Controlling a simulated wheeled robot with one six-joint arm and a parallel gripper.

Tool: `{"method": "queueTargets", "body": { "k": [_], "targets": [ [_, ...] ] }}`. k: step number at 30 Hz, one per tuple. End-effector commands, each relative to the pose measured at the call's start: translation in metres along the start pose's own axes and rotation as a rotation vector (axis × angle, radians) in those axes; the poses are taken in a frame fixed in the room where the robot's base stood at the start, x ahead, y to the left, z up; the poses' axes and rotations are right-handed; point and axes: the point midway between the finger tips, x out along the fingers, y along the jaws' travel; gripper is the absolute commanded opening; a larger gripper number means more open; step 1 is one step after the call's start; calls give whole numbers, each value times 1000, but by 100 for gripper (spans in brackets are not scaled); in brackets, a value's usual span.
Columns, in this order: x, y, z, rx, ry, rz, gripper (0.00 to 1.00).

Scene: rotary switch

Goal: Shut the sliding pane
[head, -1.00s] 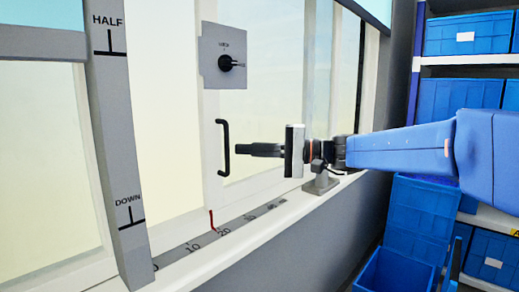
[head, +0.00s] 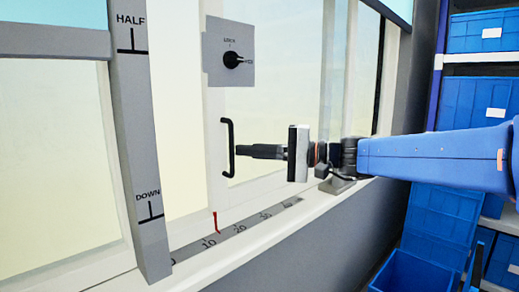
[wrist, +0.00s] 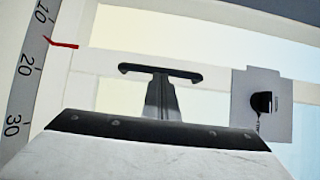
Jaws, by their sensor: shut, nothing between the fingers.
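The sliding pane (head: 213,120) has a white frame and stands partly open, with a gap between its left edge and the grey post (head: 140,130). Its black bar handle (head: 228,150) is upright in the head view and lies across the wrist view (wrist: 135,69). My gripper (head: 240,150) is shut and empty, its tips at the right side of the handle, seemingly touching it. The tips also show in the wrist view (wrist: 160,80). The red pointer (head: 216,222) under the pane stands between 10 and 20 on the scale (head: 240,228), closer to 10.
A lock plate (head: 228,50) with a black knob (head: 232,60) sits on the pane above the handle; it also shows in the wrist view (wrist: 262,103). The post bears HALF and DOWN marks. Blue bins (head: 480,100) fill shelves at the right. The gap left of the pane looks clear.

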Motion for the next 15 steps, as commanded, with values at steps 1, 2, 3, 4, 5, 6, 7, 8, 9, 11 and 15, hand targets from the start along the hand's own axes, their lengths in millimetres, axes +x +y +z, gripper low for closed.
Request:
{"method": "queueTargets", "body": {
  "k": [1,2,3,4,5,6,7,8,9,11,15],
  "targets": [
    [7,-1,12,-1,-6,-1,0],
    [11,-1,18,-1,-7,-2,0],
    [15,-1,24,-1,-6,-2,0],
    [19,-1,30,-1,-7,-1,0],
    [23,-1,35,-1,-7,-1,0],
    [27,-1,42,-1,-7,-1,0],
    [31,-1,47,-1,-7,-1,0],
    [34,-1,52,-1,-7,-1,0],
    [38,0,59,0,-6,-1,0],
    [45,0,68,0,-6,-1,0],
    [57,-1,87,-1,-5,-1,0]
  ]
}}
